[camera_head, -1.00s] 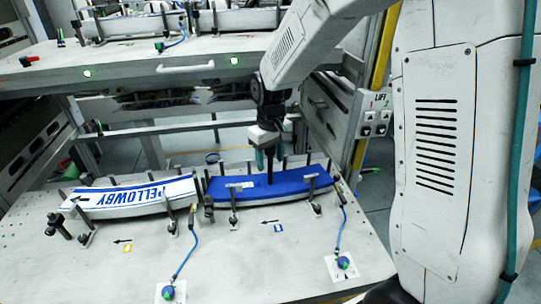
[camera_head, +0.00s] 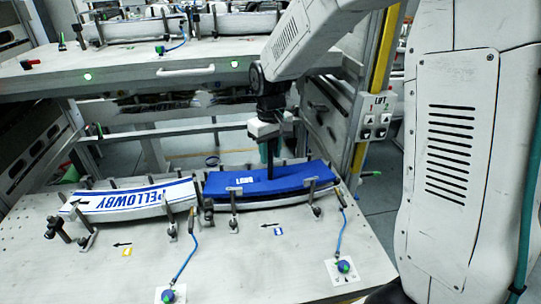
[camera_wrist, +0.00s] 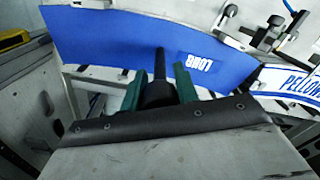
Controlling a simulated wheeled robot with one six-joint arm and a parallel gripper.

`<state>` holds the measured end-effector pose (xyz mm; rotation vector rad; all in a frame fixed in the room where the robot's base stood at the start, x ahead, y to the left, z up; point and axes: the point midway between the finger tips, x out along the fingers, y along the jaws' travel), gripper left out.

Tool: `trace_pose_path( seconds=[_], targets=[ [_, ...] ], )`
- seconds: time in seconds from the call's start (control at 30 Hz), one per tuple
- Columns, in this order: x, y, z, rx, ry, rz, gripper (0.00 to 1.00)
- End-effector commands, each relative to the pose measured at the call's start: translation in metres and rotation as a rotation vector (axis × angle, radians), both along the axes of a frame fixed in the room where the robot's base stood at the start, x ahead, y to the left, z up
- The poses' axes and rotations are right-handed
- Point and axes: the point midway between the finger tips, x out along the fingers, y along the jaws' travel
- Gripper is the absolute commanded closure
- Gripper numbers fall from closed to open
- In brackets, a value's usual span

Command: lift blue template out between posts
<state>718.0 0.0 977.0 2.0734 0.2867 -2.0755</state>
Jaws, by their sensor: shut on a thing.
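The blue template (camera_head: 258,183), a curved plate marked LONG, sits in the right bay between dark posts, over a white stack (camera_head: 275,199). In the head view its surface is tilted, and a light band of the stack shows under its front edge. My gripper (camera_head: 270,165) is above it, shut on the template's dark upright handle. In the wrist view the green fingers (camera_wrist: 160,92) are on either side of the handle (camera_wrist: 160,66), and the blue template (camera_wrist: 120,42) spreads beyond them. The template's far edge is partly hidden by the gripper.
A white stack lettered PELLOWBY (camera_head: 135,200) lies in the left bay among posts. Clamp posts (camera_head: 312,190) stand along the front of the right bay. An upper shelf (camera_head: 150,60) hangs over the back.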

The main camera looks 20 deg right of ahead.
Motion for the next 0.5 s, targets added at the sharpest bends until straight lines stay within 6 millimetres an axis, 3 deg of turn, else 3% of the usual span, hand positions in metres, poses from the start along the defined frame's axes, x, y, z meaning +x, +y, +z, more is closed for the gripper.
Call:
trace_pose_path(
  seconds=[0.5],
  targets=[
    [0.001,0.000,0.027,0.000,-0.005,0.000,1.00]
  ],
)
